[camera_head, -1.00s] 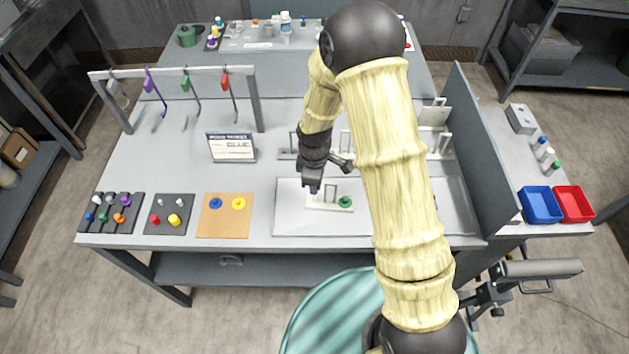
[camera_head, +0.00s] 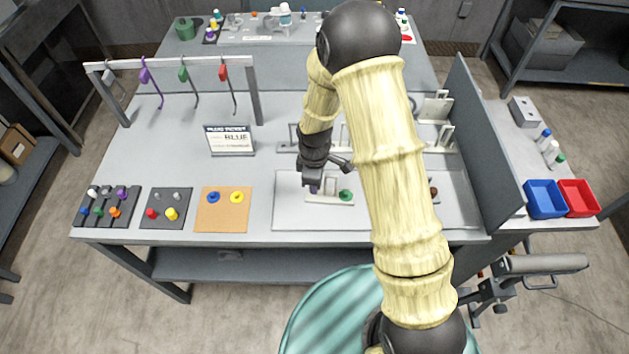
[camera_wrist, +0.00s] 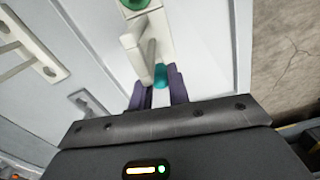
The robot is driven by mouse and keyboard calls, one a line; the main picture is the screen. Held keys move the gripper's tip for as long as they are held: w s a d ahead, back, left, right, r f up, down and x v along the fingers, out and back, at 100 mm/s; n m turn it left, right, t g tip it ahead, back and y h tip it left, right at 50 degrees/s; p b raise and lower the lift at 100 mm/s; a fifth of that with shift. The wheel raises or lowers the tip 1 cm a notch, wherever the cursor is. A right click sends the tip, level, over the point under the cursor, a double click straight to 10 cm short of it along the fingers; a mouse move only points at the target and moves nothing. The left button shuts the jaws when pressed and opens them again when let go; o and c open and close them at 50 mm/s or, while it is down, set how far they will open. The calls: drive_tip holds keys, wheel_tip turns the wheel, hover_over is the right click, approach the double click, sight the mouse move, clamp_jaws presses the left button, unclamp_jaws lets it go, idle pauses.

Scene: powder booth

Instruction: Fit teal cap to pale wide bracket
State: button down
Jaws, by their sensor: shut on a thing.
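The pale wide bracket (camera_head: 331,200) lies on the light tray on the bench, with a green cap (camera_head: 346,195) on its right end. It also shows in the wrist view (camera_wrist: 128,41), with upright posts and the green cap (camera_wrist: 134,3) at the top. My gripper (camera_head: 313,189) is at the bracket's left end. In the wrist view my gripper (camera_wrist: 158,90) has its purple fingers shut on the teal cap (camera_wrist: 160,75). The cap is right by the bracket's near end; I cannot tell whether it is seated. The head view hides the cap.
Another pale bracket (camera_wrist: 28,45) is on the left in the wrist view. An orange board (camera_head: 223,210) and dark cap trays lie left. A grey panel (camera_head: 487,150) bounds the right.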

drive_tip(key=shift+f+b, duration=0.65)
drive_tip(key=shift+f, duration=0.3)
drive_tip(key=c, duration=1.3)
unclamp_jaws()
drive_tip(key=shift+o, duration=0.2)
wheel_tip(320, 180, up, 17)
drive_tip(key=b, duration=0.2)
drive_tip(key=shift+r, duration=0.2)
